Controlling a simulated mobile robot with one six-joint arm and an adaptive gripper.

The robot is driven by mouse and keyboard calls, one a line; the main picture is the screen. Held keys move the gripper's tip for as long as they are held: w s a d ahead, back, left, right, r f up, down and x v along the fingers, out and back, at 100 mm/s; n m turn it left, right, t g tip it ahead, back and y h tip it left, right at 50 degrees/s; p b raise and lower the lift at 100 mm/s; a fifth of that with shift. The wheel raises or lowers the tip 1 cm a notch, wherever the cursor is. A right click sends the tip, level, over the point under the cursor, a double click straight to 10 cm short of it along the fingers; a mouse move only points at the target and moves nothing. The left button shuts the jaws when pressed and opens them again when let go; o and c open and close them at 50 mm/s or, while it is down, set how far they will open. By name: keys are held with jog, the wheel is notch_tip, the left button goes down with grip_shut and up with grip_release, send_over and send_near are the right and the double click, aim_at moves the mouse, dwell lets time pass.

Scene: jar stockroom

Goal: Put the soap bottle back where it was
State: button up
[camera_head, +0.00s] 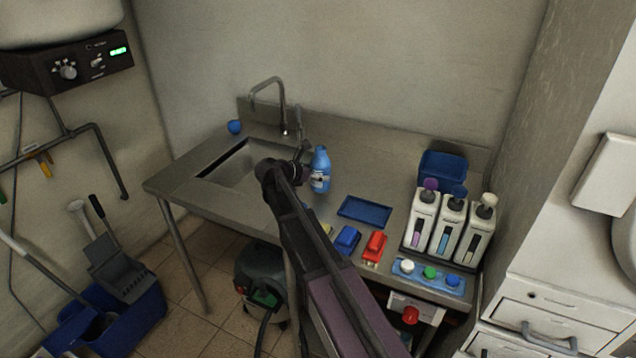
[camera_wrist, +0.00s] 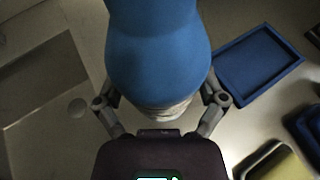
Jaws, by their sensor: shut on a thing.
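The blue soap bottle (camera_head: 320,170) with a pale label stands upright, or nearly so, at the steel counter between the sink and a blue tray. In the wrist view the blue bottle (camera_wrist: 155,50) fills the upper middle, between the two fingers. My gripper (camera_wrist: 162,112) is shut on it. In the head view my gripper (camera_head: 303,165) is at the bottle's left side, partly hidden by my arm. I cannot tell whether the bottle's base touches the counter. The shallow blue tray (camera_head: 365,211) lies empty to the right of the bottle; it also shows in the wrist view (camera_wrist: 258,66).
The sink (camera_head: 237,165) with a tap (camera_head: 283,105) is left of the bottle. Blue and red brushes (camera_head: 374,247), several white dispensers (camera_head: 446,222) and a blue bin (camera_head: 441,170) stand to the right. A blue cup (camera_head: 234,127) is at the back left.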

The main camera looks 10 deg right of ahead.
aim_at(312, 181)
jog(key=shift+s+f+b, duration=0.1)
jog(key=shift+f+b, duration=1.1)
jog(key=shift+f, duration=0.3)
jog(key=shift+f, duration=0.1)
jog(key=o, duration=0.9)
jog(key=shift+o, duration=0.2)
jog(key=shift+r, duration=0.2)
jog(key=shift+s+a+r, duration=0.1)
jog(key=shift+a+r, duration=0.05)
jog(key=shift+a, duration=0.15)
jog(key=p+v, duration=0.4)
jog(key=v, duration=0.7)
jog(key=shift+a+p, duration=0.2)
jog(key=shift+p, duration=0.15)
